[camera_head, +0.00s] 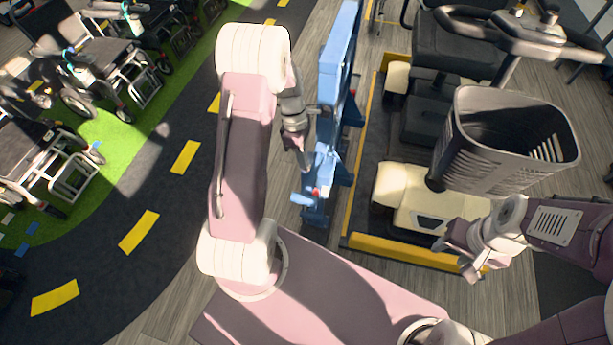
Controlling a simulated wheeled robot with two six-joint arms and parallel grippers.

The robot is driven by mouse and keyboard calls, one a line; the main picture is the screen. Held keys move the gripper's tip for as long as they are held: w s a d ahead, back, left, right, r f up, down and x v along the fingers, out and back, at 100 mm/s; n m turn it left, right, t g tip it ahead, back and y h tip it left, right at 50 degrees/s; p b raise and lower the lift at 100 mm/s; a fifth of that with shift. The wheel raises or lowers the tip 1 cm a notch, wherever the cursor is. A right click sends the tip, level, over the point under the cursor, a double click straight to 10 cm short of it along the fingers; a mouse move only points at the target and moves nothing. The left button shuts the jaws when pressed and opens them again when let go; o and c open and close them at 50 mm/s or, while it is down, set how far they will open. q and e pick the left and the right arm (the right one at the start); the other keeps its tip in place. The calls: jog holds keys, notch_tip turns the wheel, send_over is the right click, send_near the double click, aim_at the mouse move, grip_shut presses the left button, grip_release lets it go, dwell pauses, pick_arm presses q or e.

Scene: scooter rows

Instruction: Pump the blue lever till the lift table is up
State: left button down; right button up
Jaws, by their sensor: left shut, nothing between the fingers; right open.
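A tall blue frame (337,60) stands upright along the left side of the lift table, with small red parts near its lower end. I cannot tell which part of it is the blue lever. The lift table (405,252) has yellow edges and a dark deck; its height is hard to judge from above. A cream and black scooter (405,192) stands on it. My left gripper (306,158) is shut and empty, just beside the left face of the blue frame; I cannot tell if it touches. My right gripper (455,258) is open and empty over the table's near edge.
Wheelchairs (110,60) stand on green floor at the left. A dark lane with yellow dashes (140,232) is clear between them and me.

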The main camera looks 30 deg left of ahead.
aim_at(308, 185)
pick_arm(q)
jog(key=p+x, duration=0.1)
jog(key=x, duration=0.6)
jog(key=shift+w+a, duration=0.1)
jog(key=shift+f, duration=0.15)
pick_arm(e)
jog(key=shift+r, duration=0.6)
jog(key=shift+a, duration=0.1)
